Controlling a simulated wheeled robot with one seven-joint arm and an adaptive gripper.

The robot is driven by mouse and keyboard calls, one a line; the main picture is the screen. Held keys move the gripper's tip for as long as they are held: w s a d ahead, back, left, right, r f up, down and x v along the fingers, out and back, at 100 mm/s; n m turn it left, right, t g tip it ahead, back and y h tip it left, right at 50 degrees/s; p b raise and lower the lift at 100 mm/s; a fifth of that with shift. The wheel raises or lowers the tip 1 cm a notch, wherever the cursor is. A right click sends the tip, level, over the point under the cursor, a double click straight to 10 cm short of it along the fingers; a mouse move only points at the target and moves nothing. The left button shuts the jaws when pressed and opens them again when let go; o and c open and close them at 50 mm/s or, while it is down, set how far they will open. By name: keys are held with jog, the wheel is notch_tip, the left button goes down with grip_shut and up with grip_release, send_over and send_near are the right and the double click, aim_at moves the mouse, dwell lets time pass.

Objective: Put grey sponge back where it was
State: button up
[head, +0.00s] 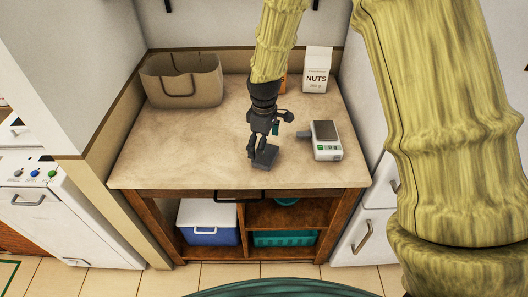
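A dark grey block (266,157), which looks like the grey sponge, is near the front middle of the countertop. My gripper (259,150) comes down from above, with its fingertips right at the block. One finger shows at the block's left side; the other is not clear. I cannot tell whether the fingers are shut on the block or only beside it, nor whether the block rests on the counter or is held just above it.
The beige countertop (190,150) is clear at left and front. A scale (325,140) sits close right of my gripper. A cooler (208,222) and teal basket (285,238) are below.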

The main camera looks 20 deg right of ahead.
notch_tip(320, 180, up, 8)
jog(key=b, duration=0.1)
jog(key=shift+b, duration=0.3)
jog(key=shift+f, duration=0.1)
dwell(0.4)
